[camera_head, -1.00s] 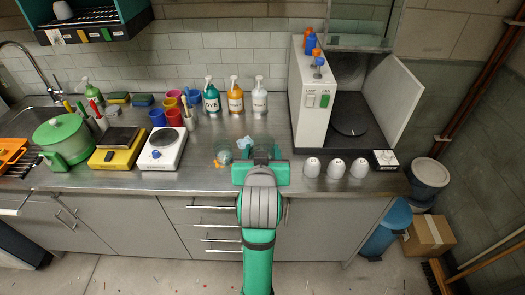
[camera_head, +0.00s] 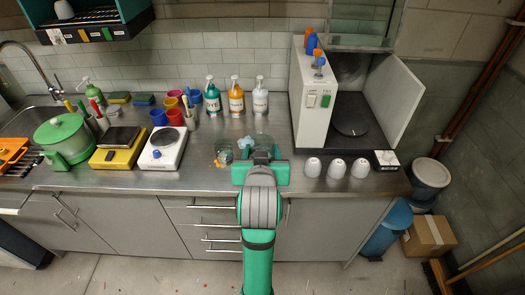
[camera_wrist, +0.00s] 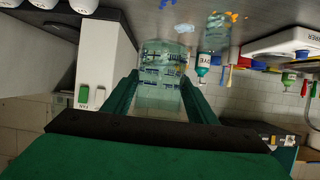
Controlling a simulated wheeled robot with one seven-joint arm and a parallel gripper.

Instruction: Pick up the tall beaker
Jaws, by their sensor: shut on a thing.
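The tall beaker, clear glass with dark markings, fills the middle of the wrist view (camera_wrist: 160,92). My gripper (camera_wrist: 160,84) is shut on it, with one finger along each side. In the head view the beaker (camera_head: 263,141) shows only in part behind my gripper (camera_head: 262,160), which hides its lower part. I cannot tell whether its base touches the bench. A second clear glass vessel (camera_head: 224,152) stands just to the left, apart from my gripper; it also shows in the wrist view (camera_wrist: 216,26).
Pale blue crumpled scraps (camera_head: 245,142) and orange bits (camera_head: 219,164) lie near the second vessel. Three white cups (camera_head: 336,168) stand to the right, before an open white cabinet (camera_head: 310,105). A white hotplate (camera_head: 162,150) is left. Pump bottles (camera_head: 236,97) stand behind.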

